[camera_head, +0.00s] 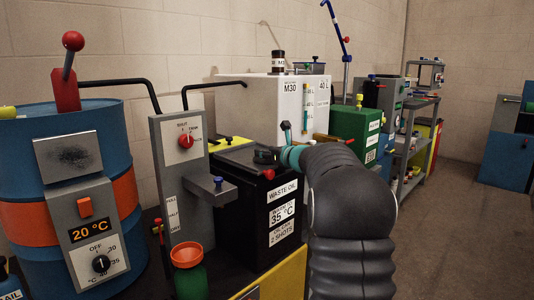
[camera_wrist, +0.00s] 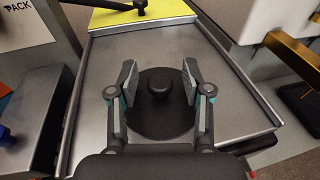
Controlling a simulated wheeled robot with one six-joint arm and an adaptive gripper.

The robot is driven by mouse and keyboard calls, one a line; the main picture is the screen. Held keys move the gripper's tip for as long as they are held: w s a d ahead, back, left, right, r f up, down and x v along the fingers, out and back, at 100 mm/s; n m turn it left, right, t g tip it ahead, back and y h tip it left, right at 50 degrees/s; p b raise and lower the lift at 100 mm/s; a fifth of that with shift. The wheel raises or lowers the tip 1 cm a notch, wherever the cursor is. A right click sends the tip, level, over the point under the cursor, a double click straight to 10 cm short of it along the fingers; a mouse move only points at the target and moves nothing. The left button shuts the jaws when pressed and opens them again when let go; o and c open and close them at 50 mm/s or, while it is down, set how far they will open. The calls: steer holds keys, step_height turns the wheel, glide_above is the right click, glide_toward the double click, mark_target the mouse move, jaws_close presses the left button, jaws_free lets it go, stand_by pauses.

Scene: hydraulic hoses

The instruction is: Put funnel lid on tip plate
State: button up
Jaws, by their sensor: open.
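A dark round lid (camera_wrist: 153,118) with a black knob (camera_wrist: 159,86) lies on a grey rimmed plate (camera_wrist: 235,112) in the wrist view; I take these for the funnel lid and the tip plate. The plate also shows in the head view (camera_head: 238,158), on top of the black waste oil box. My gripper (camera_wrist: 158,65) is open, with one finger on each side of the knob and gaps between. The knob is not held. In the head view my arm covers the plate's right side, and the lid cannot be told clearly from my gripper.
The black waste oil box (camera_head: 256,222) stands beside a grey unit with a red knob (camera_head: 186,141). An orange funnel (camera_head: 187,254) sits on a green container at the front. A blue drum (camera_head: 84,133) is at left. A white M30 tank (camera_head: 252,99) stands behind. Floor is clear at right.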

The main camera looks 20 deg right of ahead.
steer(key=b+v, duration=0.2)
steer(key=v, duration=1)
steer(key=s+a+r+m+h, duration=0.4)
steer(key=s+a+m+h, duration=0.1)
steer(key=m, duration=0.7)
steer(key=s+a+f+m+g, duration=0.3)
steer(key=s+a+f+m, duration=0.4)
steer(key=s, duration=0.3)
steer(key=s+a+f+m+g+y, duration=0.1)
steer(key=s+a+f+m+g, duration=0.3)
steer(key=s+a+f+m, duration=0.3)
steer(key=s+a+f+m+g+y, duration=0.1)
steer(key=s+a+f+m+g, duration=0.2)
steer(key=s+a+f+m, duration=0.4)
steer(key=s+f+m, duration=0.2)
steer(key=s+m, duration=0.2)
steer(key=s, duration=0.4)
steer(key=shift+m, duration=0.3)
